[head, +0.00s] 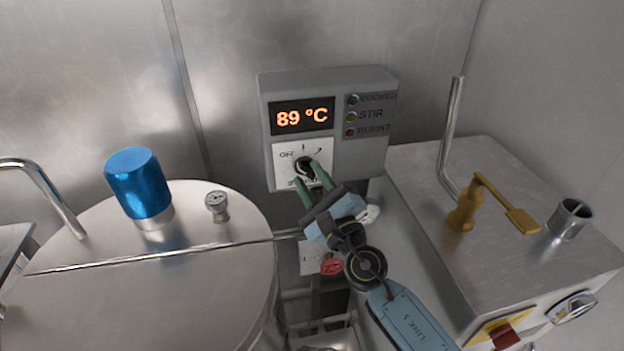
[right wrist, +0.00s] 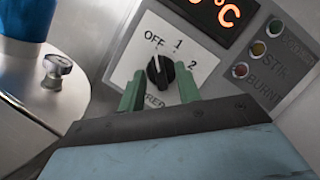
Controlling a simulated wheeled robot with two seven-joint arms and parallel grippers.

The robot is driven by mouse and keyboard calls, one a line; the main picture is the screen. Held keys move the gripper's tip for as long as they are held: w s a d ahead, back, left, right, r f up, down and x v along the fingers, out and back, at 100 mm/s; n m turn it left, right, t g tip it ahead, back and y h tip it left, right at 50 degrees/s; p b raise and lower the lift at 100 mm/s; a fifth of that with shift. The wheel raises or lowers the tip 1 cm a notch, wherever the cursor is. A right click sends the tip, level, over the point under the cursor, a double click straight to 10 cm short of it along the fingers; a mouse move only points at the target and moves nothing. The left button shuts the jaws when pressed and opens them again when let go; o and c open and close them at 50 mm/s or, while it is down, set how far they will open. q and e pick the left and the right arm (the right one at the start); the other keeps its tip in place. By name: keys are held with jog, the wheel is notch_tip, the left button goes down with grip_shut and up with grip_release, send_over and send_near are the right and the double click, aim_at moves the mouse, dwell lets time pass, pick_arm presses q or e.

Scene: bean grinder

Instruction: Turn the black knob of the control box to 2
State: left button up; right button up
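The grey control box (head: 350,150) is on the back wall, with a display reading 89 °C. Its black knob (head: 305,166) sits on a white plate and also shows in the right wrist view (right wrist: 159,73). Labels OFF, 1 and 2 surround the knob; its white mark appears to point towards OFF. My right gripper (head: 311,182) is open in front of the knob, its green fingers to the left and right of it in the right wrist view (right wrist: 160,90). A gap shows between each finger and the knob. My left gripper is not in view.
A metal machine (head: 500,255) with a yellow lever (head: 495,203) and a bent pipe (head: 447,140) stands right. Indicator lamps (head: 351,116) are on the box.

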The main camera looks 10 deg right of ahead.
jog(key=shift+c, duration=1.3)
grip_shut()
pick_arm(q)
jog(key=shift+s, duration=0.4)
